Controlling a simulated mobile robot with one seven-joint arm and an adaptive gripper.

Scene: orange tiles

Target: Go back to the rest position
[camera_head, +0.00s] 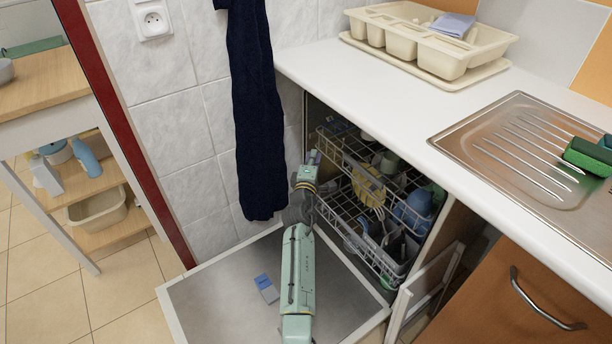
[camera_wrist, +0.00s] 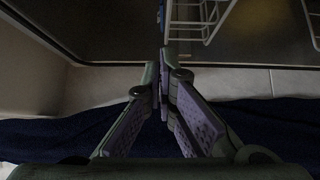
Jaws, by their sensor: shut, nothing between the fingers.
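My gripper (camera_head: 312,157) is at the far end of my pale green arm, in front of the left side of the open dishwasher and close to the dark blue towel (camera_head: 257,110). In the wrist view my gripper's fingers (camera_wrist: 164,62) are shut together with nothing between them. The towel also spans the lower part of the wrist view (camera_wrist: 50,137). My arm hangs over the lowered dishwasher door (camera_head: 215,300). Part of the door is hidden behind my arm.
The dishwasher racks (camera_head: 345,150) hold a yellow item, blue items and other dishes. A small blue and white packet (camera_head: 266,288) lies on the door. The white counter (camera_head: 400,100) carries a cream cutlery tray (camera_head: 440,57). A wooden shelf unit (camera_head: 45,95) stands left.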

